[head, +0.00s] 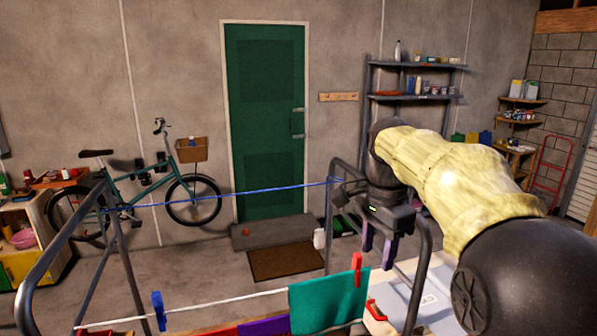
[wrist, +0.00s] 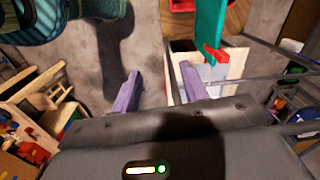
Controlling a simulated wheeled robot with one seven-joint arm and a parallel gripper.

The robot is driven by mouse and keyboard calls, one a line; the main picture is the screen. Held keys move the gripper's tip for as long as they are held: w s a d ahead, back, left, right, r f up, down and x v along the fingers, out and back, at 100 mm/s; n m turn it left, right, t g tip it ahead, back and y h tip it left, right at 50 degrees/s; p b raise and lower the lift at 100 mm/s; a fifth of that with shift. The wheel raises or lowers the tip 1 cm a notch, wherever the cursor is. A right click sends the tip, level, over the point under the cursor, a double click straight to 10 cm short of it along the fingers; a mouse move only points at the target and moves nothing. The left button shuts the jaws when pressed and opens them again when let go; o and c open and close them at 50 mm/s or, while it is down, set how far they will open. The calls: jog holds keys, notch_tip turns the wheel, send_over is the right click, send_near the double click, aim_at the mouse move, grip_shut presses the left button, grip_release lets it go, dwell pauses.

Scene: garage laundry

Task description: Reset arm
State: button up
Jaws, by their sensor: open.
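My gripper (head: 377,246) is raised above the right end of a metal drying rack (head: 422,262), with its purple fingers pointing down. In the wrist view, the two fingers of my gripper (wrist: 160,90) are apart, with nothing between them. A teal cloth (head: 328,300) hangs on the white line, with a red clothespin (head: 357,268) at its upper right corner. The teal cloth also shows at the top of the wrist view (wrist: 214,22), apart from the fingers. A blue clothespin (head: 159,311) sits on the white line at the left.
A blue line (head: 230,191) spans the rack behind the white one. A white-topped box (head: 402,287) stands below my gripper. A bicycle (head: 135,195), a green door (head: 266,120), a doormat (head: 285,261) and shelves (head: 412,97) are farther back. Floor before the door is mostly clear.

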jog(key=s+f+n+b, duration=0.1)
jog(key=s+f+n, duration=0.3)
jog(key=f, duration=0.5)
jog(key=s+f+n+t+b, duration=0.1)
jog(key=s+f+n, duration=0.3)
jog(key=f, duration=0.6)
jog(key=s+f+n+t+b, duration=0.1)
jog(key=s+f+n+b, duration=0.1)
jog(key=s+f+n, duration=0.3)
notch_tip(320, 180, down, 4)
jog(key=shift+s+d+f, duration=0.25)
jog(key=shift+s+d, duration=0.1)
jog(key=shift+s, duration=0.25)
jog(key=shift+w, duration=0.15)
